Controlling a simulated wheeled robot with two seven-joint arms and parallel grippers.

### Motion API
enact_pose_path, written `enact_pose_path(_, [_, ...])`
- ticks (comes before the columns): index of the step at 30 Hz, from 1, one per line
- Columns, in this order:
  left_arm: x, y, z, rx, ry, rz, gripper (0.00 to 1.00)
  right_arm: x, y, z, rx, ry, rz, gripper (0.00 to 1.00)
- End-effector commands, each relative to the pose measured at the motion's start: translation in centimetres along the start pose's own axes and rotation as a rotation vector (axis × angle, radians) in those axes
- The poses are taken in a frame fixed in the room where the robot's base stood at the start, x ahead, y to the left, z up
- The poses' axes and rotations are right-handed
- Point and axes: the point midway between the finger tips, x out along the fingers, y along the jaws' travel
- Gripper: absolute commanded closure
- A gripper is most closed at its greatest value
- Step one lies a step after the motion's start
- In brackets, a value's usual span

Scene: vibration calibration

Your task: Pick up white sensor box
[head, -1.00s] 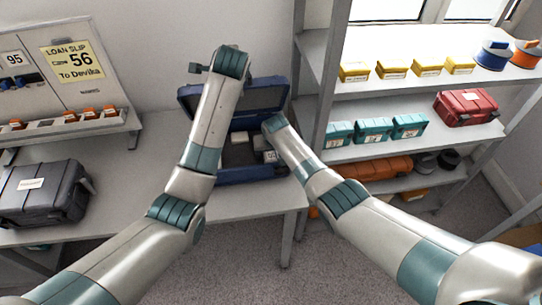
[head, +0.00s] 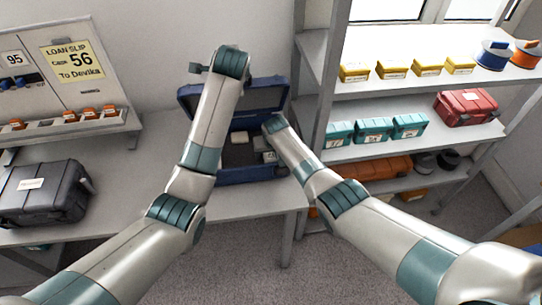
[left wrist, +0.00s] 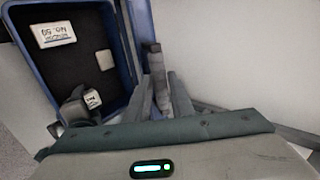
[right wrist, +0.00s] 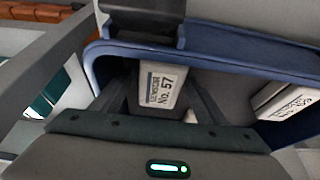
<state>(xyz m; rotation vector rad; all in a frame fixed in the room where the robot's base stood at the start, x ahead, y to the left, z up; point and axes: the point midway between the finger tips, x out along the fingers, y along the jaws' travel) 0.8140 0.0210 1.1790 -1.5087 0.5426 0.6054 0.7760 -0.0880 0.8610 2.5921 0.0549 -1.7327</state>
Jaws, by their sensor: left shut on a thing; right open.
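A white sensor box labelled No. 57 (right wrist: 163,86) stands between the fingers of my right gripper (right wrist: 165,100), which is open around it. The box also shows in the left wrist view (left wrist: 92,98), partly hidden by that gripper. It sits in an open blue case (head: 240,177) with a dark inside. A second labelled white box (left wrist: 55,33) and a small plain white block (left wrist: 105,60) are also in the case. My left gripper (left wrist: 160,75) is shut beside the case wall, apparently on the case lid (head: 268,97); the grip is hard to see.
The case stands on a grey table (head: 130,190) with a dark case (head: 45,193) at the left. A shelf unit (head: 350,152) at the right holds teal boxes (head: 375,131), yellow boxes (head: 393,70) and a red case (head: 466,106). The table between the two cases is clear.

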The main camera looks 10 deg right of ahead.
Motion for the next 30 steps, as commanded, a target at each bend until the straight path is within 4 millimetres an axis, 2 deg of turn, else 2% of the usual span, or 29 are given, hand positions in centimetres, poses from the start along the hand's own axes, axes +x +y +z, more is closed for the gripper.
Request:
enact_pose_path(7, [0.0, 0.0, 0.0, 0.000, 0.000, -0.001, 1.00, 0.0, 0.0, 0.0, 0.000, 0.000, 0.000, 0.33])
enact_pose_path(8, [0.0, 0.0, 0.0, 0.000, 0.000, -0.001, 1.00, 0.0, 0.0, 0.0, 0.000, 0.000, 0.000, 0.35])
enact_pose_path(12, [0.0, 0.0, 0.0, 0.000, 0.000, -0.001, 1.00, 0.0, 0.0, 0.0, 0.000, 0.000, 0.000, 0.69])
enact_pose_path(14, [0.0, 0.0, 0.0, 0.000, 0.000, -0.001, 1.00, 0.0, 0.0, 0.0, 0.000, 0.000, 0.000, 0.81])
enact_pose_path(24, [0.0, 0.0, 0.0, 0.000, 0.000, -0.001, 1.00, -0.2, 0.0, -0.1, 0.000, 0.002, 0.000, 0.81])
enact_pose_path(30, [0.0, 0.0, 0.0, 0.000, 0.000, -0.001, 1.00, -1.2, 0.0, -0.6, 0.000, 0.003, -0.001, 0.81])
